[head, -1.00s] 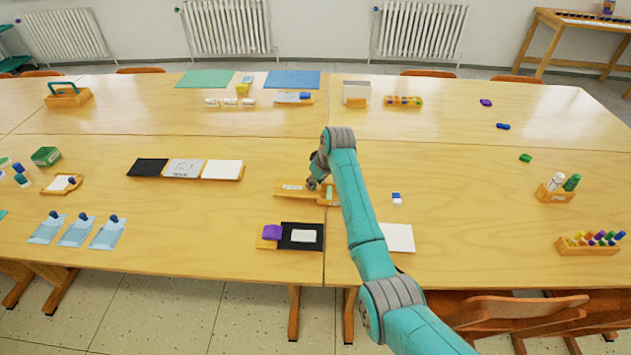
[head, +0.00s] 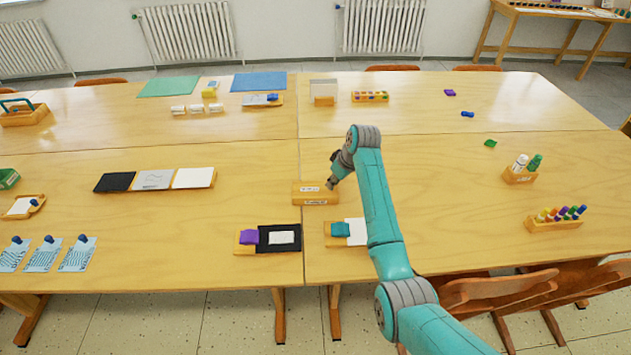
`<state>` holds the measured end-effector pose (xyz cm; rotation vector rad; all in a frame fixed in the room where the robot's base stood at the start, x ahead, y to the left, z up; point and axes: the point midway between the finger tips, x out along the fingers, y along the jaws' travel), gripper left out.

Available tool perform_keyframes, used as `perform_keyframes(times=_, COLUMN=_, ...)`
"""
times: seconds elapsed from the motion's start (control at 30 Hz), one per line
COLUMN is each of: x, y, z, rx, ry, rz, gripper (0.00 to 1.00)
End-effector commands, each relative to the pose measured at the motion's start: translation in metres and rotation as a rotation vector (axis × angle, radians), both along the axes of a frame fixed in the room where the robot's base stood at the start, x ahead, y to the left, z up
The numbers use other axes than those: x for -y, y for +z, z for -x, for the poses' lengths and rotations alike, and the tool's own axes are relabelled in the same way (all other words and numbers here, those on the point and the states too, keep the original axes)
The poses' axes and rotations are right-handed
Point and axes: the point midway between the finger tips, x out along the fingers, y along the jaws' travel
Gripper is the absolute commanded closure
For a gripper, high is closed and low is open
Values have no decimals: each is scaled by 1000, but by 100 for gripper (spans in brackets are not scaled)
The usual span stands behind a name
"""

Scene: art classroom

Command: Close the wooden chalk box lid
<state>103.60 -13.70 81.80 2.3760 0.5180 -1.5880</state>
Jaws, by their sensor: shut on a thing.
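The wooden chalk box (head: 316,202) sits near the middle of the table in the head view, with a label on its front. Its lid (head: 309,188), also with a pale label, lies over the top of the box, and the two look lined up, with no clear gap at this size. My gripper (head: 332,184) is at the right end of the lid, small and partly hidden by my own arm. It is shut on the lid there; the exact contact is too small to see.
In front are a tray with a purple block (head: 249,237) and black sheet, and one with a teal block (head: 340,229). A three-panel board (head: 154,180) lies left. Pen holders (head: 553,225) stand right. Table around the box is clear.

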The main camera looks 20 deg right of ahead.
Motion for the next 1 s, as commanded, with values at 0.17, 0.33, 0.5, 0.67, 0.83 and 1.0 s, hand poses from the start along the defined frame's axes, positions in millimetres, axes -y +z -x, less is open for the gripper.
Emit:
perform_keyframes(times=0.17, x=4, y=0, z=2, rx=0, ry=1, rz=0, gripper=100)
perform_keyframes(times=0.33, x=4, y=0, z=2, rx=0, ry=1, rz=0, gripper=100)
perform_keyframes(times=0.5, x=4, y=0, z=1, rx=0, ry=0, rz=0, gripper=53)
perform_keyframes(times=0.67, x=4, y=0, z=1, rx=0, ry=1, rz=0, gripper=53)
perform_keyframes(times=0.83, x=4, y=4, z=2, rx=1, ry=1, rz=1, gripper=53)
perform_keyframes(times=1.0, x=8, y=24, z=10, rx=3, ry=0, rz=1, gripper=53)
